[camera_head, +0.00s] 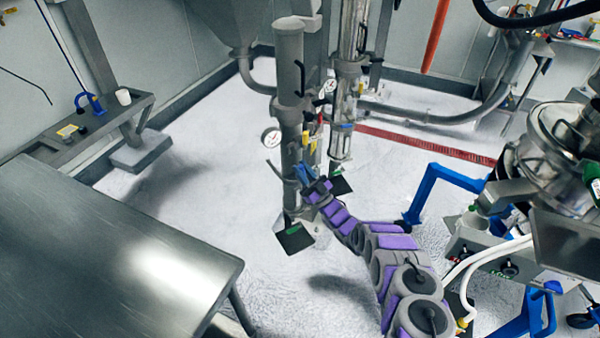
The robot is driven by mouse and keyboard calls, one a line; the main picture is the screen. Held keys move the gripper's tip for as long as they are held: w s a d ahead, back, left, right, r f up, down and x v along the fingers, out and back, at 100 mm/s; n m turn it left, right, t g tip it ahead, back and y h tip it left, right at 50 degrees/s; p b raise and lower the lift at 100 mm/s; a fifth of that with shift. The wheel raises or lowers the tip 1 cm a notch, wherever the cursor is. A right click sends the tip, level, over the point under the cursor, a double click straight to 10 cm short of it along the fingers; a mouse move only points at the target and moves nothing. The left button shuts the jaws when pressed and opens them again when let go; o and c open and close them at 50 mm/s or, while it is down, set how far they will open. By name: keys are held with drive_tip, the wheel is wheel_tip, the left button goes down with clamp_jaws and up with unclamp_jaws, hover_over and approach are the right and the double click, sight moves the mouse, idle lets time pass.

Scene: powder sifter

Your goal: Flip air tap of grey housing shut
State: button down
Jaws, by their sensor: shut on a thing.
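The grey housing (289,65) is a tall upright cylinder in the middle of the head view, with a round gauge on its left side. Small yellow-handled fittings (305,141) are on its right side, where the air tap is. My gripper (303,173) has blue fingers and reaches the housing's lower right side, just below the yellow handle. It is shut on a small part there, apparently the air tap. The fingers and arm hide the grasped part, and the handle's exact angle is too small to tell.
A shiny second housing (348,80) stands close on the right. A steel table (110,250) fills the lower left. A blue-framed sifter machine (560,150) stands at right. Black plates (294,238) with green marks sit low by the housings. Open floor lies left of the housing.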

drive_tip(key=shift+w+d+f+m+t+h+p, duration=0.1)
drive_tip(key=shift+w+d+m+t+h+p, duration=0.1)
drive_tip(key=shift+m+t+h, duration=0.6)
drive_tip(key=shift+w+d+m+t+h+p, duration=0.15)
drive_tip(key=shift+m+t+h, duration=0.25)
drive_tip(key=shift+m+t, duration=0.8)
drive_tip(key=shift+d+m, duration=0.1)
drive_tip(key=shift+m, duration=0.3)
drive_tip(key=c, duration=1.1)
unclamp_jaws()
drive_tip(key=b+v, duration=0.2)
drive_tip(key=v, duration=1)
drive_tip(key=shift+b, duration=0.4)
